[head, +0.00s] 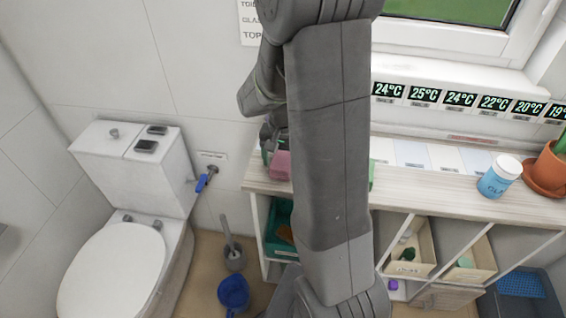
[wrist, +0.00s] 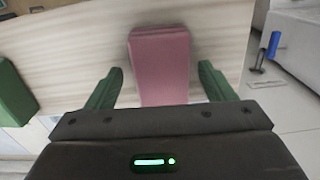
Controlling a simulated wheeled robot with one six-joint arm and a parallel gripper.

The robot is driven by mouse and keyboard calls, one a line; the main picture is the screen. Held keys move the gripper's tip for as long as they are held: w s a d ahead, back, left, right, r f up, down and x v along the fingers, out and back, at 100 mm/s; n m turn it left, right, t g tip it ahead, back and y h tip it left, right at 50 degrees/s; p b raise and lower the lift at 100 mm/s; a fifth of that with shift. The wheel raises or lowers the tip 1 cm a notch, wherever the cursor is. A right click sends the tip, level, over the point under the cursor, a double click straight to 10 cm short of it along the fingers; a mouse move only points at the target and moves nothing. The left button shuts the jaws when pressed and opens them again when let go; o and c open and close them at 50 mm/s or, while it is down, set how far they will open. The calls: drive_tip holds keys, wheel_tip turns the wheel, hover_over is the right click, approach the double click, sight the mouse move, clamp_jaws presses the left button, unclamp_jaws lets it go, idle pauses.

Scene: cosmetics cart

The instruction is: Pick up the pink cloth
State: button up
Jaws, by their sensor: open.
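The pink cloth (wrist: 160,50) is a folded, block-like piece lying on the pale wood top. In the head view a part of it (head: 281,165) shows at the left end of the cart top, beside my arm. My gripper (wrist: 161,72) is open, with its green fingers on either side of the near part of the cloth in the wrist view. Gaps show between both fingers and the cloth. In the head view my arm hides most of the gripper.
A green block-like item (wrist: 14,92) lies left of the cloth in the wrist view. The wooden cart top (head: 430,188) also bears a blue jar (head: 495,182) and a potted plant (head: 548,172) at the right. A toilet (head: 120,255) stands left of the cart.

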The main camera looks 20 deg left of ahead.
sight(283, 159)
drive_tip(key=shift+f, duration=0.15)
drive_tip(key=shift+c, duration=0.3)
drive_tip(key=c, duration=1)
wheel_tip(283, 159, up, 10)
drive_tip(key=shift+r, duration=0.1)
drive_tip(key=o, duration=0.3)
drive_tip(key=shift+c, duration=1.1)
